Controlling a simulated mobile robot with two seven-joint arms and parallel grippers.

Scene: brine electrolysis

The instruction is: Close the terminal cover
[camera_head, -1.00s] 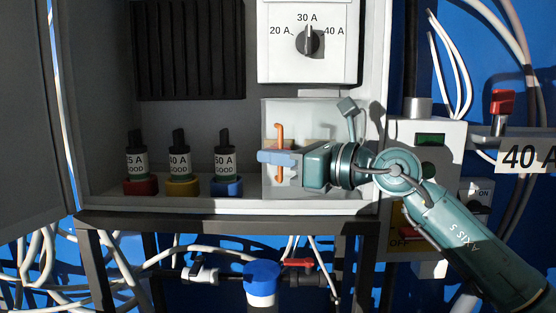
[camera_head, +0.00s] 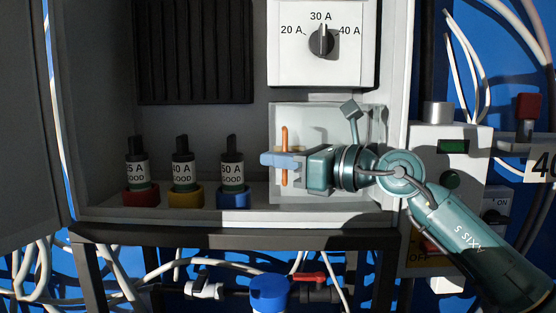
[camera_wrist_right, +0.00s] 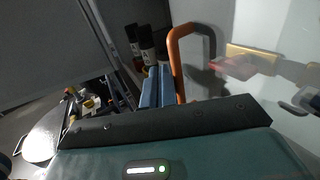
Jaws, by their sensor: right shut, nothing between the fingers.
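The terminal cover (camera_head: 290,115) looks like a pale, see-through panel in the lower right of the cabinet. An upright orange handle (camera_head: 284,140) is at its left part. In the right wrist view the orange handle (camera_wrist_right: 178,60) is a bent bar. My right gripper (camera_head: 268,159) is shut and empty, its blue fingers pointing left across the handle in the head view. In the wrist view the fingers (camera_wrist_right: 155,88) lie just left of the handle; I cannot tell whether they touch it. How far the cover stands open is unclear. My left gripper is out of view.
Labelled fuses stand left of the cover in red (camera_head: 141,196), yellow (camera_head: 185,196) and blue (camera_head: 233,196) holders. A rotary switch panel (camera_head: 290,60) is above. The cabinet's dark door (camera_head: 25,120) stands open at left. A control box (camera_head: 425,145) is right of the cabinet.

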